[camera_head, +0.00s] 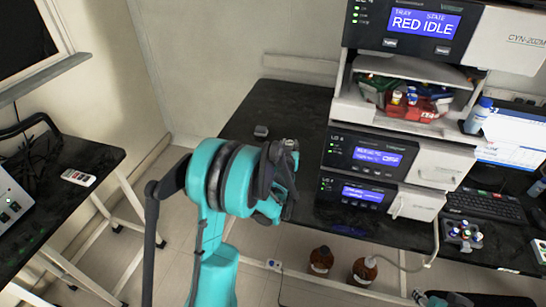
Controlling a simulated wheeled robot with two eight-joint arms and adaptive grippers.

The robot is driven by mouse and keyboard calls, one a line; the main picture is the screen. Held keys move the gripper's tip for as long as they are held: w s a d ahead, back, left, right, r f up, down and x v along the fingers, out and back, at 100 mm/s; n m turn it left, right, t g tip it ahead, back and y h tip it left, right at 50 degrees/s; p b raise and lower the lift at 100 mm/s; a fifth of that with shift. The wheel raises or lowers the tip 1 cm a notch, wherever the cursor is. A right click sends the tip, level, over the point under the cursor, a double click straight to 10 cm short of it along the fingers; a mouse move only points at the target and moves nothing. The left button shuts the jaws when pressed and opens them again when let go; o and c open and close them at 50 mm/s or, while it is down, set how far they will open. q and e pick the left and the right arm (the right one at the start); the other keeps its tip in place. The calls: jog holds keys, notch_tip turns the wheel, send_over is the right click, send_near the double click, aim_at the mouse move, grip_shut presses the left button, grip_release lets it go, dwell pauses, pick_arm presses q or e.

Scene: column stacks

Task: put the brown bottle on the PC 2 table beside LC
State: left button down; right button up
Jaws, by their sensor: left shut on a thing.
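My left gripper (283,190) is at the end of the teal arm in the middle of the view, near the front left edge of the black table (262,112). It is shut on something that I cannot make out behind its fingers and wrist. One brown bottle (321,262) with a pale label stands low, beneath the table's front edge. A second brown bottle (364,271) stands to its right, with a tube at its top. The LC stack (368,157) of instrument modules stands on the table, right of my gripper. A dark and teal shape at the bottom edge may be part of my right arm.
A small grey object (261,131) lies on the table left of the stack; the surface around it is clear. Right of the stack are a monitor (512,135), a keyboard (485,205) and a rack of vials (461,233). Another black table (60,185) stands at the left.

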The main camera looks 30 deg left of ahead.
pick_arm(q)
jog(key=s+a+f+b, duration=0.1)
jog(key=f, duration=0.2)
jog(key=s+a+f+b, duration=0.3)
jog(key=s+f, duration=0.1)
jog(key=f, duration=0.1)
jog(key=shift+s+a+f+b, duration=0.25)
jog(key=shift+a+f+b, duration=0.05)
jog(key=shift+f+b, duration=0.05)
jog(key=shift+r, duration=0.1)
jog(key=c, duration=1.2)
grip_release()
